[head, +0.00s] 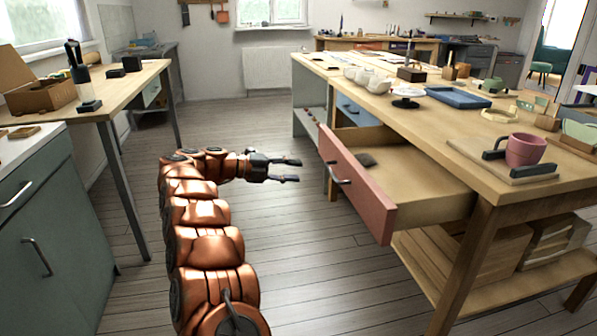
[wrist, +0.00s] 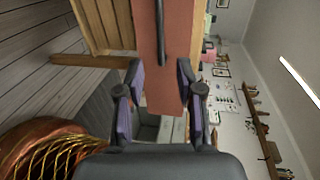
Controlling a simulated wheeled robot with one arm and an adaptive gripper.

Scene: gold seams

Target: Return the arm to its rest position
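My arm (head: 203,212), in orange-red segments, rises from the bottom of the head view and bends right over the floor. My gripper (head: 297,170) is open and empty, its two dark fingers pointing at the drawer.
The workbench (head: 430,115) on the right bears a pink mug (head: 522,149), a blue tray (head: 458,97) and white pots (head: 378,85). A wooden table (head: 118,88) and a grey-green cabinet (head: 55,225) stand on the left. Bare floor (head: 270,265) lies between them.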

